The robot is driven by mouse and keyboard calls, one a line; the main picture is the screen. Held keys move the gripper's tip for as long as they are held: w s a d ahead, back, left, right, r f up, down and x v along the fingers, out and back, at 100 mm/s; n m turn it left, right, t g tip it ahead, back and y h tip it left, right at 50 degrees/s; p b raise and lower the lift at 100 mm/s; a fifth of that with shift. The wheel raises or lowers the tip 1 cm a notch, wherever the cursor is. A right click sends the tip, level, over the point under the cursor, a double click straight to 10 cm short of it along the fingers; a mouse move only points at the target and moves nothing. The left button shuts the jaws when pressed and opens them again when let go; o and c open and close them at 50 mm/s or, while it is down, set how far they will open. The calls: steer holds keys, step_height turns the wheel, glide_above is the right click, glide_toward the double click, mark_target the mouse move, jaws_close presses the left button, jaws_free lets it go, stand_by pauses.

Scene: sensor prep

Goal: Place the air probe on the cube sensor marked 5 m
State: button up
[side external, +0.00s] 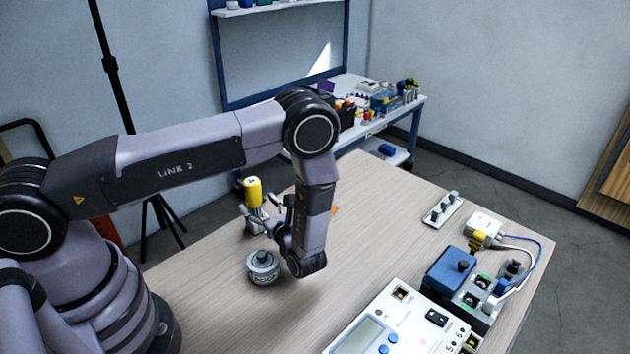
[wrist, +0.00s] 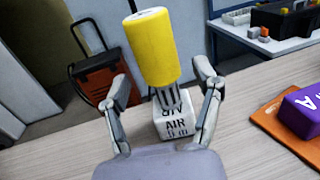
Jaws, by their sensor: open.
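The yellow cylinder of the air probe (wrist: 154,48) stands upright, slightly tilted in the wrist view, with a grey ribbed neck below it. Under the neck is a white cube (wrist: 174,126) lettered AIR, with a lower line that looks like 5 m. The neck meets the cube's top; I cannot tell whether it rests there or is fixed. The yellow top also shows in the side view (side external: 254,192), with its base partly hidden by my gripper. My gripper (side external: 265,208) is open, its fingers on either side of the probe with visible gaps.
A round grey lettered canister (side external: 262,270) stands close in front of my gripper. A purple block (wrist: 304,108) lies on an orange tray (wrist: 268,116) to the right. A white meter box (side external: 410,318) and a blue device (side external: 450,272) fill the table's right end.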

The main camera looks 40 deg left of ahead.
steer(key=d, duration=0.2)
steer(key=s+d, duration=0.1)
steer(key=d, duration=0.5)
steer(key=shift+s+d, duration=0.25)
steer(key=shift+s, duration=0.05)
steer(key=shift+s+d, duration=0.1)
steer(key=shift+d, duration=0.25)
steer(key=shift+d+r, duration=0.1)
steer(key=shift+r, duration=0.2)
steer(key=s+a+r+n+g+h, duration=0.25)
steer(key=r+n+h, duration=0.3)
steer(key=r, duration=0.55)
steer(key=s+a+r+n+g+h, duration=0.2)
steer(key=s+r+n+g+h, duration=0.2)
steer(key=r+n, duration=0.5)
steer(key=s+r+n+t+h, duration=0.5)
steer(key=s+r+t+h, duration=0.3)
steer(key=s+r, duration=0.5)
steer(key=shift+s+d+r+n+t, duration=0.2)
steer(key=shift+s+d+n+t, duration=0.05)
steer(key=shift+d+n+t, duration=0.1)
